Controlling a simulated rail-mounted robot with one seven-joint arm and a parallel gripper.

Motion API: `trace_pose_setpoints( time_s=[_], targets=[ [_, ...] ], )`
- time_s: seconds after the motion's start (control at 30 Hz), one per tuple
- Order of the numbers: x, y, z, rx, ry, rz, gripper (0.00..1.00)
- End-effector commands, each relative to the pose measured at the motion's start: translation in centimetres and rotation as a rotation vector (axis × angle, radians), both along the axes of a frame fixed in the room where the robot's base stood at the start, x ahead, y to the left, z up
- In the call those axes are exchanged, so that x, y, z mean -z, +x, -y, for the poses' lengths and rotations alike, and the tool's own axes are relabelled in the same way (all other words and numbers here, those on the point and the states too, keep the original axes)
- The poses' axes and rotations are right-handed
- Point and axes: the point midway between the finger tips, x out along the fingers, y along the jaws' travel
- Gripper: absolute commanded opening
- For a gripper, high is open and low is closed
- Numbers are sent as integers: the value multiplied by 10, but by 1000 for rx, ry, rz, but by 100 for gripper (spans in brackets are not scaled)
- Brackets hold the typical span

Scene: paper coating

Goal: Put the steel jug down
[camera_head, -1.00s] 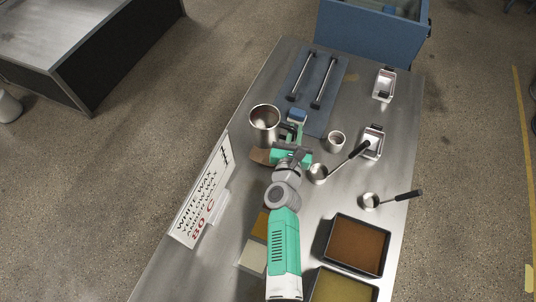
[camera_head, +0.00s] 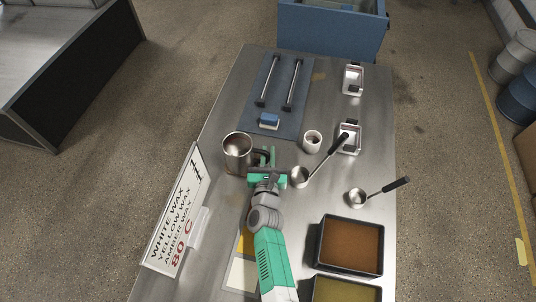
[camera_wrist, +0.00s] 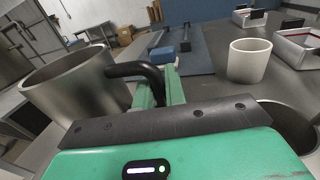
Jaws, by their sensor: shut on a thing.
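The steel jug (camera_head: 237,155) is an open, upright metal vessel with a dark handle, left of my gripper on the left part of the steel table (camera_head: 222,120). In the wrist view the jug (camera_wrist: 75,95) fills the left side, its dark handle reaching right to the green fingers. My gripper (camera_head: 266,157) is shut on this handle; the fingers also show in the wrist view (camera_wrist: 158,88). The jug's base is low over the table top, and I cannot tell whether it touches. A brown patch is mostly hidden at its foot.
A sign (camera_head: 178,215) stands close on the near left. A white cup (camera_head: 312,140), a ladle (camera_head: 300,177) and a second ladle (camera_head: 357,197) stand to the right. Beyond lie a blue block (camera_head: 269,121) and a blue mat (camera_head: 262,85) with two bars. Wax trays (camera_head: 350,245) are nearer right.

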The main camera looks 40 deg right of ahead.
Motion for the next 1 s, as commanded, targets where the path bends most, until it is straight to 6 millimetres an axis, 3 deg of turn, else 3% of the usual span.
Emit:
trace_pose_setpoints(
  time_s=[0.1,0.13,0.23,0.57,1.0],
  targets=[
    [4,0,0,0,-1,1,0],
    [5,0,0,-1,-1,-1,14],
    [3,0,0,-1,0,-1,34],
    [-3,0,0,0,1,-1,34],
    [-6,-68,-73,-6,-2,-4,34]
  ],
)
